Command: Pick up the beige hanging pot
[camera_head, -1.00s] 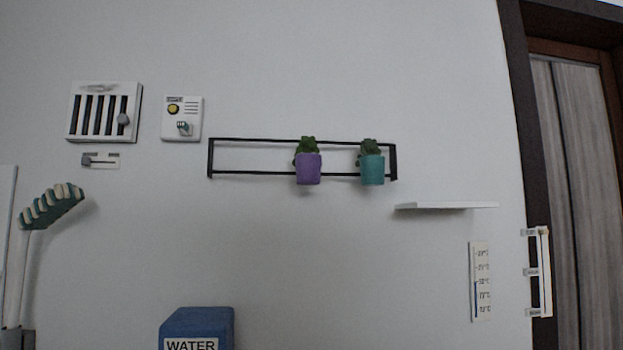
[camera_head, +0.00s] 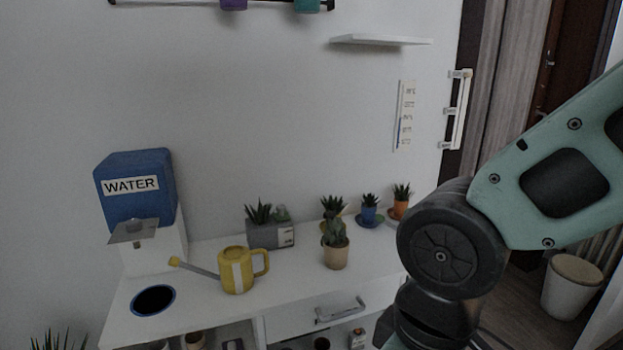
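A beige pot (camera_head: 337,256) with a green cactus stands upright on the white shelf desk (camera_head: 290,294), right of the yellow watering can. It looks like the beige hanging pot, though no hook shows. Purple (camera_head: 234,4) and teal (camera_head: 307,5) hanging pots are on the black wall rack (camera_head: 170,2), cut off by the top edge. My arm comes in from the right, with its links right of the desk and close to its front. My gripper is out of view.
A yellow watering can (camera_head: 237,271), a grey planter (camera_head: 270,234) and a blue water dispenser (camera_head: 136,190) are left of the beige pot. Small blue (camera_head: 369,214) and orange (camera_head: 398,208) pots stand behind it to the right. A white shelf (camera_head: 381,40) juts from the wall above.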

